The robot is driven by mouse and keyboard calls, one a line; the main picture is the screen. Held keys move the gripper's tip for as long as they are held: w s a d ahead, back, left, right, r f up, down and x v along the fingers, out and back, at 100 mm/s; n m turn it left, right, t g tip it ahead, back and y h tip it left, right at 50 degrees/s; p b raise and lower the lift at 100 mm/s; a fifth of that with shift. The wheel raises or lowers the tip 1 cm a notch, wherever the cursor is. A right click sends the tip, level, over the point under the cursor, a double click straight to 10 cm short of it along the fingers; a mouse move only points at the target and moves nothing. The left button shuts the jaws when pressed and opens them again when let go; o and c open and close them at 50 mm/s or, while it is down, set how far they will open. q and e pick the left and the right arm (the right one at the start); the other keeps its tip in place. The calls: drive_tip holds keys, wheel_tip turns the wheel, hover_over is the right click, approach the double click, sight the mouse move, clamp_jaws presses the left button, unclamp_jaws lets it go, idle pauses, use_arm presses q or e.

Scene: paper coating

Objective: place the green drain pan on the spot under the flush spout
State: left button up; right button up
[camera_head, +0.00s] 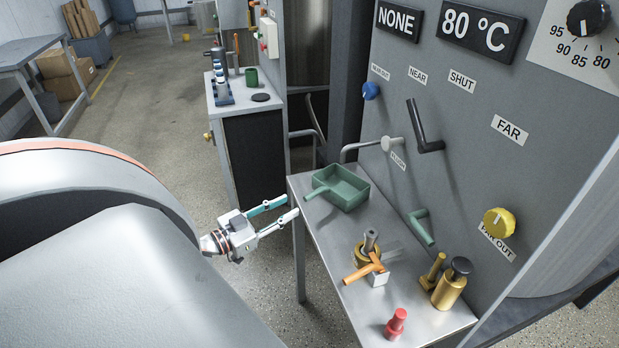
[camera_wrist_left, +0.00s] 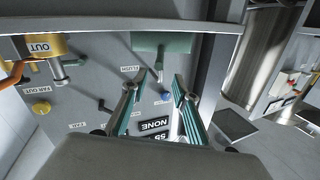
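The green drain pan (camera_head: 345,190) is a shallow rectangular tray. It sits on the far left part of the metal table (camera_head: 330,240), with its handle (camera_head: 318,191) toward my left gripper. The grey flush spout (camera_head: 362,146) comes out of the panel and bends down above the pan's back area; I cannot tell whether it is directly overhead. My left gripper (camera_head: 293,205) is open and empty, just off the table's left edge, apart from the handle. In the left wrist view the open fingers (camera_wrist_left: 162,76) point toward the green pan (camera_wrist_left: 162,42). My right gripper is not in view.
On the table stand an orange-handled valve (camera_head: 365,268), a brass cylinder (camera_head: 449,288) and a red piece (camera_head: 396,324). A green handle (camera_head: 421,227) and black lever (camera_head: 424,130) project from the panel. A small cabinet (camera_head: 247,98) stands behind.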

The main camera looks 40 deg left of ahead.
use_arm(q)
drive_tip(key=s+d+f+g, duration=0.2)
drive_tip(key=d+f, duration=0.4)
drive_tip(key=d, duration=0.4)
drive_tip(key=s+d+f+g, duration=0.2)
drive_tip(key=s+d+f, duration=0.2)
drive_tip(key=d, duration=0.6)
drive_tip(key=s+d+f+g, duration=0.3)
drive_tip(key=d+f, duration=0.5)
drive_tip(key=d, duration=0.2)
drive_tip(key=shift+s+f+m, duration=0.2)
drive_tip(key=shift+f+m, duration=0.15)
drive_tip(key=shift+m, duration=0.05)
drive_tip(key=shift+a, duration=0.1)
